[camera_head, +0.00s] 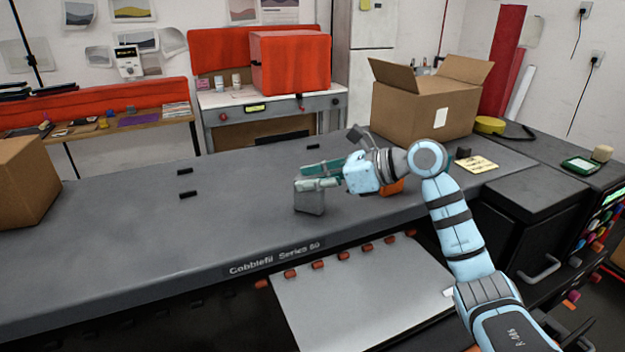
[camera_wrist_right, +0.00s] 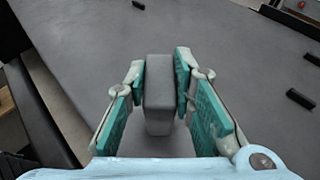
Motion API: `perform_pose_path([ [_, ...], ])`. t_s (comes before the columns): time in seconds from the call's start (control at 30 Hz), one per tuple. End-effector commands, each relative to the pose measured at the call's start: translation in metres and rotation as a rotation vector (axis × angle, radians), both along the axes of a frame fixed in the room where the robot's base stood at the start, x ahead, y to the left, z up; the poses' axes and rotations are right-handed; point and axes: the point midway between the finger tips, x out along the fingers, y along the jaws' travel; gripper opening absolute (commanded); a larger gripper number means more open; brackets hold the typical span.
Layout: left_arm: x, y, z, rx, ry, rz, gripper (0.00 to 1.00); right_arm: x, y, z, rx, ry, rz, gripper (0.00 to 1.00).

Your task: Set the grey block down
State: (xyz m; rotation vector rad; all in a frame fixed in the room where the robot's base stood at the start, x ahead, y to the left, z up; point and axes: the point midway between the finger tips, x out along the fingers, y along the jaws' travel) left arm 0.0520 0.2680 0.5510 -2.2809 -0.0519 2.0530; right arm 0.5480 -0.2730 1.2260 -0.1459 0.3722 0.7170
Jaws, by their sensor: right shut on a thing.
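The grey block (camera_head: 309,201) is upright near the front edge of the dark grey worktop (camera_head: 210,225). My right gripper (camera_head: 318,178) comes in from the right and is shut on it. In the right wrist view the grey block (camera_wrist_right: 158,100) stands between the two green finger pads, which press on its sides. I cannot tell whether its underside touches the worktop. My left gripper is in no view.
An orange object (camera_head: 392,187), partly hidden, lies behind my right wrist. An open cardboard box (camera_head: 415,108) stands at the back right, near a yellow note (camera_head: 477,164). Another cardboard box (camera_head: 25,182) is at the far left. The worktop's left and middle are mostly clear, with small black pieces (camera_head: 187,194).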

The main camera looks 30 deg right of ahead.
Motion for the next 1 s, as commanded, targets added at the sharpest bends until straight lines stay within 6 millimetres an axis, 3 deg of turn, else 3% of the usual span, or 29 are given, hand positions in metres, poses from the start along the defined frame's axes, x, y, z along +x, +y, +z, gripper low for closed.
perform_pose_path([
  [0.07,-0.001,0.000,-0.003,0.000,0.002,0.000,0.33,0.000,0.000,-0.004,0.001,0.001,0.000,0.00],
  [0.1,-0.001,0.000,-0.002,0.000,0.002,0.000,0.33,0.000,0.000,-0.003,0.001,0.001,0.000,0.29],
  [0.2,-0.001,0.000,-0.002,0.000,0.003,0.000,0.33,0.000,0.000,-0.002,0.001,0.001,0.000,0.43],
  [0.57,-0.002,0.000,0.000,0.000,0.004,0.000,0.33,-0.001,-0.001,0.002,-0.001,-0.001,-0.001,0.43],
  [0.67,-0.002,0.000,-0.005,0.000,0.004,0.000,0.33,-0.010,-0.011,0.005,-0.002,-0.001,-0.003,0.43],
  [1.0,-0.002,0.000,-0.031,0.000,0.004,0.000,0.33,-0.068,-0.063,0.034,-0.004,0.002,-0.005,0.43],
])
